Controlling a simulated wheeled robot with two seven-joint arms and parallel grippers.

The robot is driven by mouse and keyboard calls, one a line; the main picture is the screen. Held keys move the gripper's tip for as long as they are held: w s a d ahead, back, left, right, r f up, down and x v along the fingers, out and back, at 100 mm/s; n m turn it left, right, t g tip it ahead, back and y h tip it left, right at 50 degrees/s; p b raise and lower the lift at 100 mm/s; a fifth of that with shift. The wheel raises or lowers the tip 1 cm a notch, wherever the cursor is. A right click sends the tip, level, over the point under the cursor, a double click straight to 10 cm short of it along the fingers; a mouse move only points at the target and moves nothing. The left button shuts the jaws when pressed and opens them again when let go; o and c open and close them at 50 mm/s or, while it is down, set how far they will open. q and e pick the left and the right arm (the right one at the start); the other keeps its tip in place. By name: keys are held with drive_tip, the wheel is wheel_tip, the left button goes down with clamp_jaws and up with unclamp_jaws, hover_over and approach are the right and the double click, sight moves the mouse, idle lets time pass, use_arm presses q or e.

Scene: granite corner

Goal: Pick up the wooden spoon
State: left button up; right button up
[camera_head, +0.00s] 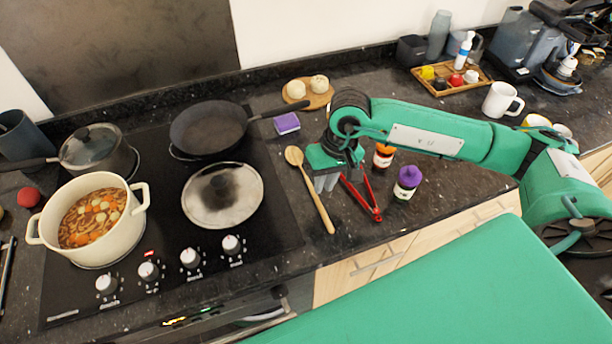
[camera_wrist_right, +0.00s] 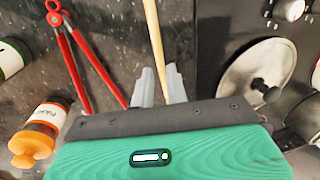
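The wooden spoon (camera_head: 316,199) lies on the dark granite counter, its bowl towards the back and its handle towards the front edge. My right gripper (camera_head: 326,183) points down just beside the spoon in the head view. In the right wrist view, the spoon's handle (camera_wrist_right: 154,40) runs between the two grey fingers (camera_wrist_right: 160,88) of this gripper. The fingers are apart, with a gap on each side of the handle. The gripper's body hides the rest of the spoon there. My left gripper is not in view.
Red tongs (camera_head: 364,197) lie right of the spoon, near an orange-capped jar (camera_head: 383,157) and a purple-capped jar (camera_head: 407,183). The hob (camera_head: 165,225) with a lid (camera_head: 223,195), a pan (camera_head: 208,130) and a soup pot (camera_head: 141,218) is left. A purple sponge (camera_head: 287,123) lies behind.

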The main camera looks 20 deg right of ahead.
sight(319, 202)
drive_tip(key=shift+s+a+f+p, duration=0.15)
drive_tip(key=shift+f+p, duration=0.7)
drive_tip(key=shift+f, duration=0.1)
drive_tip(key=f, duration=0.2)
drive_tip(key=f+p, duration=0.1)
drive_tip(key=shift+a+f, duration=0.1)
drive_tip(key=shift+a, duration=0.15)
drive_tip(key=shift+f, duration=0.15)
clamp_jaws()
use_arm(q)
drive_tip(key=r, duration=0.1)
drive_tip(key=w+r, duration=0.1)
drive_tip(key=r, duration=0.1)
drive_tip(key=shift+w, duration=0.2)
